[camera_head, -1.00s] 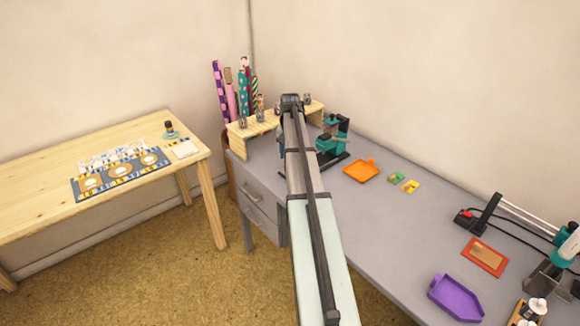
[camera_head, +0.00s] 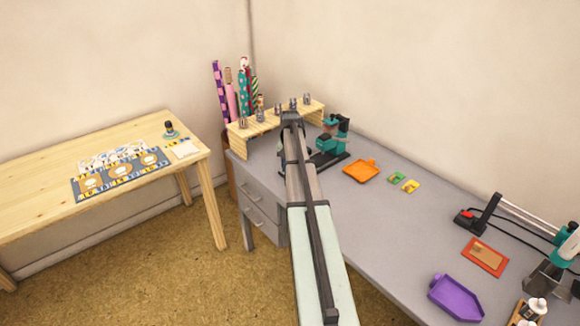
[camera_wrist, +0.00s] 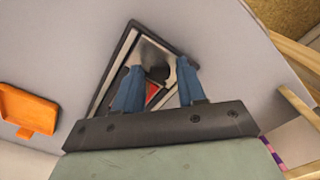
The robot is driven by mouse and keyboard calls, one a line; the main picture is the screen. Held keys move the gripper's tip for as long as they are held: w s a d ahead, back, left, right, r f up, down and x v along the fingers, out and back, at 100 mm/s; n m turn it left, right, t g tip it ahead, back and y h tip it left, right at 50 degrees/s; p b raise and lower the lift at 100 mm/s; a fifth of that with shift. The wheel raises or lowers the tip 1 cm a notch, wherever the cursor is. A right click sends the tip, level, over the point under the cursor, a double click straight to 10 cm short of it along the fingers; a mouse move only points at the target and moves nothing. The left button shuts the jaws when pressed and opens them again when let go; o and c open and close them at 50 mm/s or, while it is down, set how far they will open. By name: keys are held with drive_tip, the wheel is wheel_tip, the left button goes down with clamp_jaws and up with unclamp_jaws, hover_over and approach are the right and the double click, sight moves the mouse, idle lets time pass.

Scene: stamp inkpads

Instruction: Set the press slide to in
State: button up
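The teal press (camera_head: 328,142) stands on a dark base at the back of the grey desk, just right of my arm's far end. In the wrist view, a dark-edged frame with pale strips (camera_wrist: 124,60) lies below my gripper (camera_wrist: 159,68); it looks like part of the press. My two blue fingers are apart, with a gap between the tips. A grey plate and a small red patch show in that gap. I cannot tell whether the fingers touch anything, or which part is the slide. My arm hides the gripper in the head view.
A wooden rack (camera_head: 268,125) with several small metal items stands behind my arm, close to the press. An orange tray (camera_head: 361,171) lies right of the press, with green and yellow pieces (camera_head: 410,186) beyond. A purple tray (camera_head: 456,298) lies nearer.

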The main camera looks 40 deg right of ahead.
clamp_jaws()
idle(0.3)
drive_tip(key=d, duration=0.4)
drive_tip(key=shift+d, duration=0.3)
drive_tip(key=shift+o, duration=1.1)
unclamp_jaws()
drive_tip(key=shift+a, duration=0.1)
wheel_tip(320, 180, up, 14)
